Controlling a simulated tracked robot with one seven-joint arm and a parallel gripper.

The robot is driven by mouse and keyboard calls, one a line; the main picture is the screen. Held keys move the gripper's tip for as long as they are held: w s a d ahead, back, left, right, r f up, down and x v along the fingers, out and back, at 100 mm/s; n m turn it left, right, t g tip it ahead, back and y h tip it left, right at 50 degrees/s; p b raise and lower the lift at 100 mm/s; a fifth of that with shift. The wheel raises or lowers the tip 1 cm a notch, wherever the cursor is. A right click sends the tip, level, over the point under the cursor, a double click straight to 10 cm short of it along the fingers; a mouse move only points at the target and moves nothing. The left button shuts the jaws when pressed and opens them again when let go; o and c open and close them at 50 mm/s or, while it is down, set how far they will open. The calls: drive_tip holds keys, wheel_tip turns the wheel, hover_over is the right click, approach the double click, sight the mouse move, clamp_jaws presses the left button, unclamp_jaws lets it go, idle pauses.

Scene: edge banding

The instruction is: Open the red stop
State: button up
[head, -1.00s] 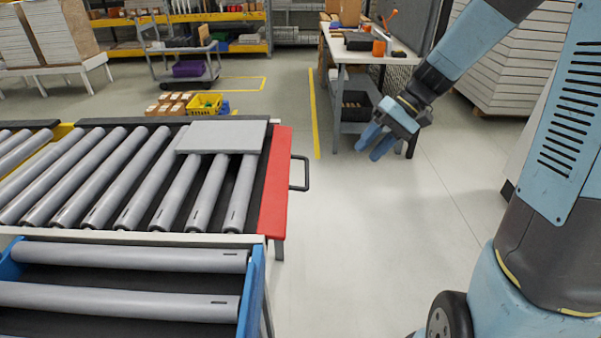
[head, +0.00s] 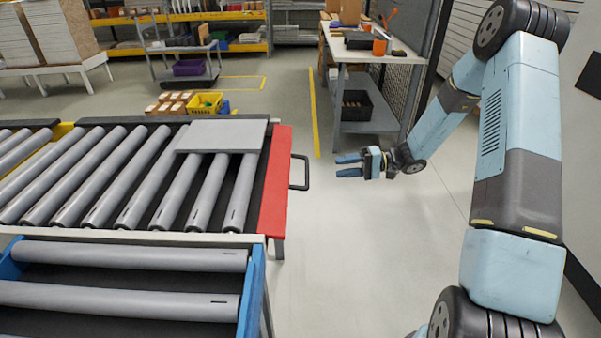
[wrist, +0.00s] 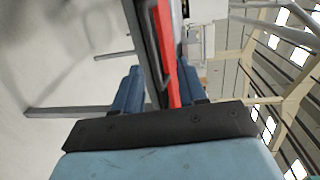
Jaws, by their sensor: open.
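The red stop (head: 274,184) is a red plate across the right end of the roller conveyor, with a dark loop handle (head: 300,173) on its right side. It stands upright at the conveyor end. My gripper (head: 348,166) is to the right of the handle, pointing left at it, apart from it, with its blue fingers open and empty. In the wrist view the red stop (wrist: 165,40) shows as a strip ahead, with the handle seen edge-on beside it. My two fingers (wrist: 160,88) show on either side of that strip, with a gap between them.
A grey panel (head: 222,136) lies on the rollers (head: 150,180) by the stop. A blue-framed roller section (head: 252,290) is in front. A workbench (head: 375,55) with a lower shelf stands behind my gripper. The floor (head: 340,260) right of the conveyor is clear.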

sight(289, 170)
drive_tip(key=w+a+f+t+y, duration=0.1)
drive_tip(key=a+f, duration=0.2)
drive_tip(key=a, duration=1)
drive_tip(key=shift+a+f+m, duration=0.15)
drive_tip(key=shift+a+m, duration=0.15)
drive_tip(key=shift+a, duration=0.1)
clamp_jaws()
idle(0.4)
